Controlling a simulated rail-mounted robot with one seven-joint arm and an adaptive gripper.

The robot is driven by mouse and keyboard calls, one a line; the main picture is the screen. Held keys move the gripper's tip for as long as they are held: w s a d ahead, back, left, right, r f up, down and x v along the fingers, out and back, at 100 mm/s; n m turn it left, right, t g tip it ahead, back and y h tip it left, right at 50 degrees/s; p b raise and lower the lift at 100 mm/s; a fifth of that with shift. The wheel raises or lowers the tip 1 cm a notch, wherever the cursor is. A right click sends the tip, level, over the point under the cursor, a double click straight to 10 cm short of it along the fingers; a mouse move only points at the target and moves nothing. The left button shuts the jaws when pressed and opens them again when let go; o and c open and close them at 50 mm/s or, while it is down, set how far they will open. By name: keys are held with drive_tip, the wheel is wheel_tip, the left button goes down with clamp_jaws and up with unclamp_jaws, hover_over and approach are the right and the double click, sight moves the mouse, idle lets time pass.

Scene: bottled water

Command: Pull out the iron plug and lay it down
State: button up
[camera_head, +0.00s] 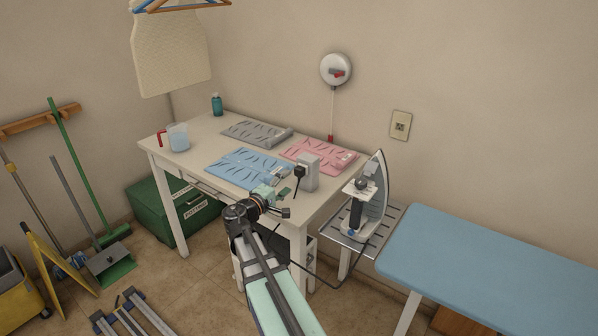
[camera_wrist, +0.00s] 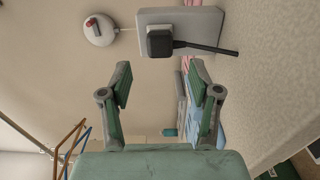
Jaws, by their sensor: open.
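The black iron plug (camera_head: 299,171) sits in the face of a grey socket box (camera_head: 311,174) that stands upright on the white table. In the wrist view the plug (camera_wrist: 160,43) shows against the box (camera_wrist: 208,24), with its dark cord running right. My gripper (camera_head: 281,197) is open and empty, just in front of the plug on its left. In the wrist view the two green-padded fingers (camera_wrist: 160,84) are spread, with the plug beyond their tips, apart from them. The iron (camera_head: 374,197) stands upright on a slatted metal rest (camera_head: 391,219).
The white table (camera_head: 205,150) also holds blue (camera_head: 236,168), pink (camera_head: 318,155) and grey (camera_head: 255,133) folded cloths, a jug (camera_head: 178,137) and a teal bottle (camera_head: 217,105). A blue ironing board (camera_head: 490,250) stands right. A dark cord hangs below the rest.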

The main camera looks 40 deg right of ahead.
sight(297, 174)
drive_tip(key=x, duration=0.4)
drive_tip(key=shift+w+d+f, duration=0.1)
drive_tip(key=shift+d, duration=0.2)
drive_tip(key=shift+b+x, duration=0.5)
drive_tip(key=shift+x, duration=0.65)
drive_tip(key=shift+b, duration=0.75)
idle(0.3)
clamp_jaws()
drive_tip(key=shift+a, duration=0.2)
drive_tip(key=shift+b+v, duration=0.9)
drive_tip(key=shift+v, duration=1.95)
